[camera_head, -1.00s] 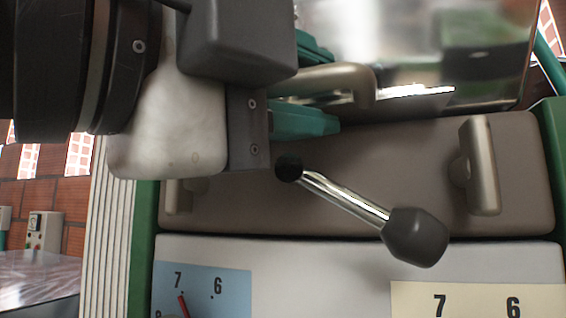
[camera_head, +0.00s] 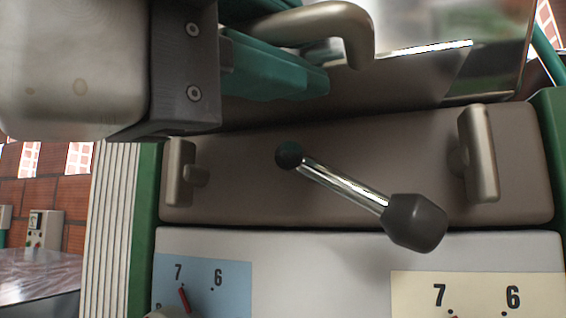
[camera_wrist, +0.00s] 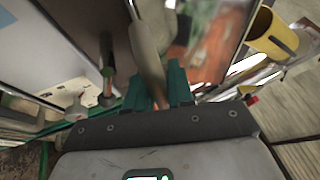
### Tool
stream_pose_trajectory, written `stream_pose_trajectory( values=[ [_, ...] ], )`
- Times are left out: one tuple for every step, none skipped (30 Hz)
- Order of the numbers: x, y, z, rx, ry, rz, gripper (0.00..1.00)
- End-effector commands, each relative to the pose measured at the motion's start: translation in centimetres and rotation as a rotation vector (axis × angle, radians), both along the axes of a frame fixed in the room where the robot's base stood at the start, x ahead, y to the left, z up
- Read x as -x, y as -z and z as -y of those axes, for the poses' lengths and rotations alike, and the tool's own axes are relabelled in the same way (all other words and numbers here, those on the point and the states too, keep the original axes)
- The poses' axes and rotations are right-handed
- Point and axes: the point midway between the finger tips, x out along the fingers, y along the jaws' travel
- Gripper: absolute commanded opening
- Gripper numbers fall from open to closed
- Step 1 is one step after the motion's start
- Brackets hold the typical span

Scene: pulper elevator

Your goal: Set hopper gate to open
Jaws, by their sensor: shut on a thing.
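The hopper gate seems to be the sloping metal plate (camera_head: 400,85) at upper centre of the head view; I cannot be sure where it ends. A curved metal bar handle (camera_head: 345,28) stands at it. My gripper (camera_head: 300,52), with teal fingers, reaches in from the upper left and is shut on this handle. In the wrist view the handle (camera_wrist: 147,50) runs up from between the teal fingers (camera_wrist: 160,88). The handle's held end is partly hidden by the fingers.
Below is a brown panel (camera_head: 240,190) with a black-knobbed lever (camera_head: 345,185) and two T-shaped handles (camera_head: 480,155) (camera_head: 180,172). Numbered dials (camera_head: 215,280) sit lower. A yellow cylinder (camera_wrist: 272,32) is at the right of the wrist view.

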Motion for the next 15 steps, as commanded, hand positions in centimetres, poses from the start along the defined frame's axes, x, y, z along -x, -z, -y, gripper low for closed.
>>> stream_pose_trajectory(
  values=[
    [1.0,-0.1,-0.4,0.003,-0.001,0.010,0.00],
    [1.5,-0.1,-0.5,0.004,-0.001,0.010,0.00],
    [1.9,-0.1,-0.7,0.003,-0.001,0.009,0.00],
    [2.2,-0.2,-0.8,0.004,-0.001,0.010,0.00],
    [2.4,-0.2,-0.9,0.004,-0.001,0.010,0.00],
    [2.6,-0.2,-1.0,0.003,-0.001,0.009,0.00],
    [2.7,-0.2,-1.0,0.004,-0.001,0.009,0.00],
    [2.7,-0.2,-1.0,0.003,-0.001,0.008,0.00],
    [2.7,-0.2,-1.0,0.003,-0.001,0.008,0.00],
    [2.8,-0.2,-1.0,0.003,-0.001,0.008,0.00],
    [2.8,-0.2,-1.0,0.003,0.000,0.008,0.00],
    [2.8,-0.2,-1.0,0.004,0.000,0.009,0.00],
    [2.8,-0.2,-1.0,0.004,0.000,0.009,0.00],
    [2.8,-0.2,-1.0,0.003,0.000,0.009,0.00],
    [2.8,-0.2,-1.0,0.003,0.000,0.009,0.24]
  ],
)
